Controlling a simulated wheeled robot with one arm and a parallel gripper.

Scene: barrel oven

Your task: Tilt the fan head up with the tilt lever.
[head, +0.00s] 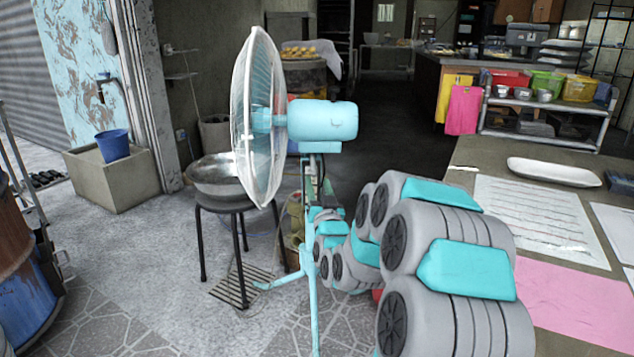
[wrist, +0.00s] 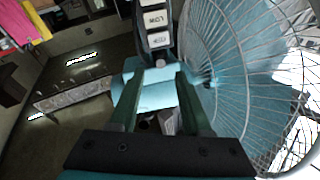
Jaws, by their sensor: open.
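The fan stands left of centre in the head view. Its teal motor housing (head: 322,120) is at the back of the round wire cage (head: 260,120), which faces left. A teal pole (head: 313,290) holds it up. In the wrist view the cage (wrist: 245,65) fills the right side, and a button panel (wrist: 155,20) marked LOW is at the top. My gripper (wrist: 157,78) is open, its two dark green fingers pointing at a teal part of the fan below the panel. I cannot clearly make out the tilt lever, nor whether the fingers touch anything.
A metal bowl (head: 213,174) sits on a dark stool (head: 238,205) behind and left of the fan. A counter (head: 480,180) with papers and a white tray (head: 553,172) is at the right. A blue bucket (head: 113,145) stands far left. The floor left of the fan is mostly clear.

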